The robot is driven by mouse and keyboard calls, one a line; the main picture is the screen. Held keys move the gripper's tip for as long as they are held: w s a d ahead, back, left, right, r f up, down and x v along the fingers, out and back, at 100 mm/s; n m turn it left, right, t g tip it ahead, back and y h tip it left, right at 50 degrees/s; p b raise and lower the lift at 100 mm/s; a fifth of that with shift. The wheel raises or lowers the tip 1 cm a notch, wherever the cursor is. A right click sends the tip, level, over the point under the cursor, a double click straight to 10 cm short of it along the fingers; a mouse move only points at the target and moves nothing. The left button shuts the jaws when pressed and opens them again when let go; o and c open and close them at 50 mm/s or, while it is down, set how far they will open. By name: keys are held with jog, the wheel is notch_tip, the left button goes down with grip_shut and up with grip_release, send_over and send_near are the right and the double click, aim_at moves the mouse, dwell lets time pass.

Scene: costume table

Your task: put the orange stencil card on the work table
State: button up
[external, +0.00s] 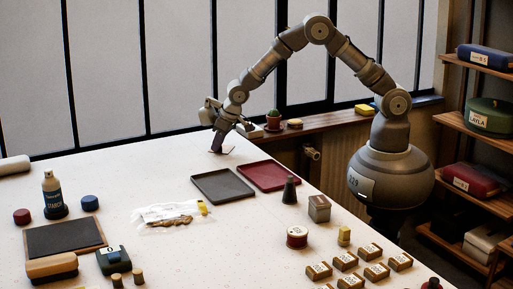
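The work table (145,178) is a large pale surface filling the left and front of the external view. My gripper (217,151) points down at the table's far edge, beyond the grey tray, with its tips at or very near the surface. A small, thin, pale piece (230,150) shows just right of the tips; it is too small to tell whether it is the orange stencil card or whether I hold it. No clearly orange card can be made out elsewhere. The gap between my fingers cannot be seen.
A dark grey tray (224,186) and a maroon tray (268,176) lie near my gripper. A clear bag (170,215), a spray bottle (52,192) and a dark pad (65,238) stand left. Several labelled blocks (346,261) fill the front right. A cactus pot (273,121) stands on the sill.

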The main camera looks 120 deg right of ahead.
jog(key=o, duration=0.3)
jog(key=shift+a+r, duration=0.1)
jog(key=shift+r, duration=0.3)
jog(key=w+a+r+n+t+p, duration=0.15)
jog(key=a+r, duration=0.35)
jog(key=r, duration=0.7)
jog(key=a+r+n+t+p, duration=0.15)
jog(key=a+r, duration=0.35)
jog(key=r, duration=0.7)
jog(key=w+a+r+n+t, duration=0.15)
jog(key=a+r, duration=0.35)
jog(key=r, duration=0.7)
jog(key=s+a+r+n+t+y, duration=0.1)
jog(key=s+a+r, duration=0.3)
jog(key=r, duration=0.5)
jog(key=s+a+r+n+t+y, duration=0.1)
jog(key=s+a+r+t, duration=0.3)
jog(key=r, duration=0.6)
jog(key=s+a+r+n+t+y, duration=0.1)
jog(key=s+a+r+n+t, duration=0.1)
jog(key=s+a+r, duration=0.4)
notch_tip(320, 180, up, 4)
jog(key=shift+s+a+r+t, duration=0.25)
jog(key=shift+a+t, duration=0.1)
jog(key=shift+a, duration=0.25)
